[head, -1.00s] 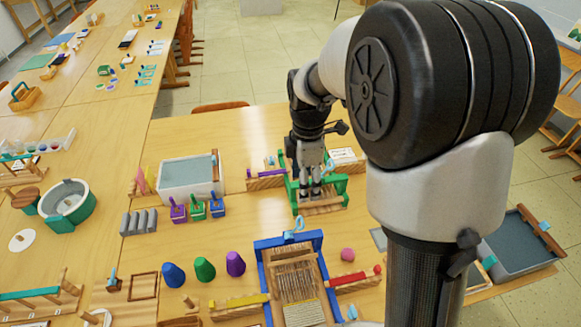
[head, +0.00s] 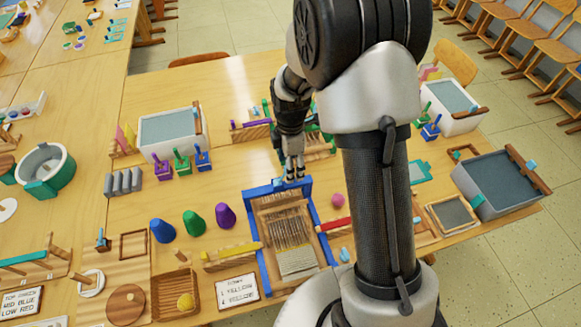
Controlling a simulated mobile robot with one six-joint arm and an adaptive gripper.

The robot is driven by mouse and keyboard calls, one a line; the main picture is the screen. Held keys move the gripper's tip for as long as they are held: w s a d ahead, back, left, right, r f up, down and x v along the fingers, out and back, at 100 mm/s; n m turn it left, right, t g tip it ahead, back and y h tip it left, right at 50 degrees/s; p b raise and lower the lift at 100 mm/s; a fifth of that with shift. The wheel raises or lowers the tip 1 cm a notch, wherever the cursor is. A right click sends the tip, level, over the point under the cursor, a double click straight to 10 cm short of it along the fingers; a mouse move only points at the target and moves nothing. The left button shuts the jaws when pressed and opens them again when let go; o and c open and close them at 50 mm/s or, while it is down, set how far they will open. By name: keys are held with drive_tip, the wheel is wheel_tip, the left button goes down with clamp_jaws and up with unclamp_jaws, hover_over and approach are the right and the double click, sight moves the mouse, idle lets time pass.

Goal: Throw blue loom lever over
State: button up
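The blue loom (head: 312,240) stands on the wooden table, with a blue frame, pale threads and a woven patch at its near end. My gripper (head: 293,175) points down at the loom's far bar, where the light-blue lever stood in the earlier view. The fingertips are close to the bar, and the lever is mostly hidden behind them. I cannot tell whether they touch the lever or how far apart they are.
A green loom (head: 318,143) is partly hidden behind my arm.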

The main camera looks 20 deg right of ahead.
drive_tip(key=shift+f, duration=0.55)
clamp_jaws()
idle(0.5)
